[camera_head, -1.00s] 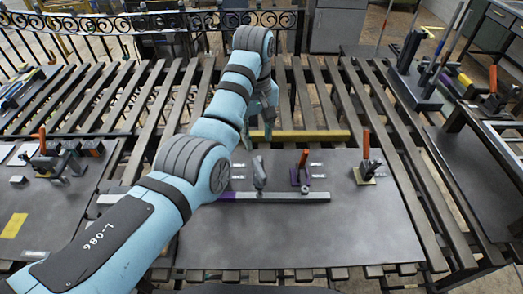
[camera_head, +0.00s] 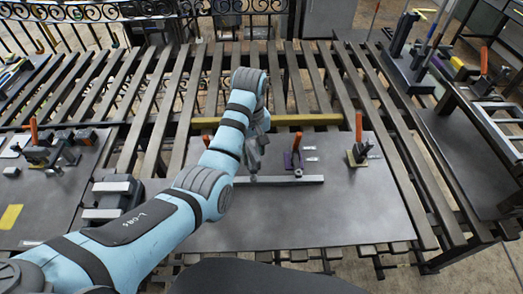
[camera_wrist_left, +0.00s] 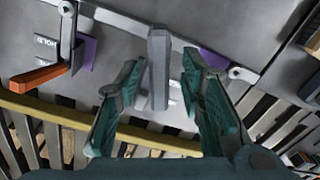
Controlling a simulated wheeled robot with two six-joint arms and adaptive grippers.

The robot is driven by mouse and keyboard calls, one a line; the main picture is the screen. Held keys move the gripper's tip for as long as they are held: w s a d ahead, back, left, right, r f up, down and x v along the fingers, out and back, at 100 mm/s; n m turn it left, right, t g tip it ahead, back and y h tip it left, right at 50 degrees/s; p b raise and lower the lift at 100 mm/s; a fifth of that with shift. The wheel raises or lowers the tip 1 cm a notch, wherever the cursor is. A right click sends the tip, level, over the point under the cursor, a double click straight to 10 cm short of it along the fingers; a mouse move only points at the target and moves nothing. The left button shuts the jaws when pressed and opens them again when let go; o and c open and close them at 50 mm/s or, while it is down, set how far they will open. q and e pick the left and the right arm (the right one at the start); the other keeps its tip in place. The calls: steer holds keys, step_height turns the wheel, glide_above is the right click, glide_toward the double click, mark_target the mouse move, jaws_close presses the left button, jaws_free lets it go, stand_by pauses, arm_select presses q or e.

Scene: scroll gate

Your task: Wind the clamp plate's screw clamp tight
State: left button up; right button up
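The clamp plate (camera_head: 345,220) is a dark flat sheet lying on the slatted bench. A grey bar (camera_head: 300,181) lies across it. My left gripper (camera_head: 255,145) is over the left end of this bar, where my arm hides part of the plate. In the left wrist view, a grey upright handle of the screw clamp (camera_wrist_left: 158,68) stands between the two green fingers of my left gripper (camera_wrist_left: 160,95). The fingers are spread, with gaps visible on both sides of the handle. My right gripper does not show.
An orange-handled clamp with a purple base (camera_head: 293,160) stands just right of my left gripper. Another orange-handled clamp (camera_head: 358,152) stands farther right. A yellow bar (camera_head: 300,120) runs behind the plate. The plate's front right area is clear.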

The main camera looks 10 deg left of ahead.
arm_select(q)
steer(key=shift+s+f, duration=0.1)
steer(key=shift+f, duration=0.15)
jaws_close()
steer(key=shift+m, duration=0.4)
